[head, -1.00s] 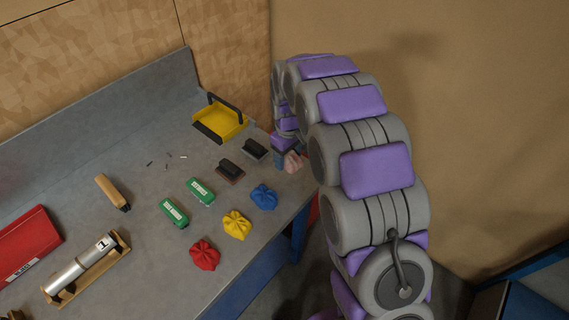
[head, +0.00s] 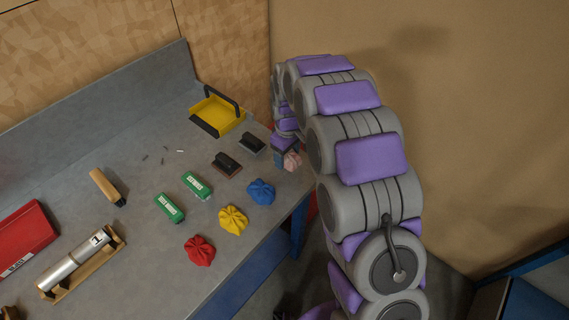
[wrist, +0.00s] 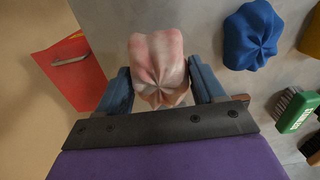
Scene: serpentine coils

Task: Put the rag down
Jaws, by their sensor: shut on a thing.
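A pinkish-white crumpled rag (wrist: 158,68) sits between the two blue fingers of my gripper (wrist: 160,88) in the wrist view. My gripper is shut on it. In the head view the rag (head: 292,161) shows small at the right edge of the grey workbench (head: 140,235), beside my gripper (head: 283,158). I cannot tell whether the rag touches the bench top. Other rags of the same shape lie on the bench: blue (head: 261,192), yellow (head: 233,220) and red (head: 199,250).
Two dark-handled blocks (head: 227,164) and two green brushes (head: 196,185) lie near the rags. A yellow dustpan-like tray (head: 219,113) is at the back. A wooden-handled brush (head: 106,186), a silver cylinder (head: 77,262) and a red box (head: 24,238) are left. Bare bench lies between.

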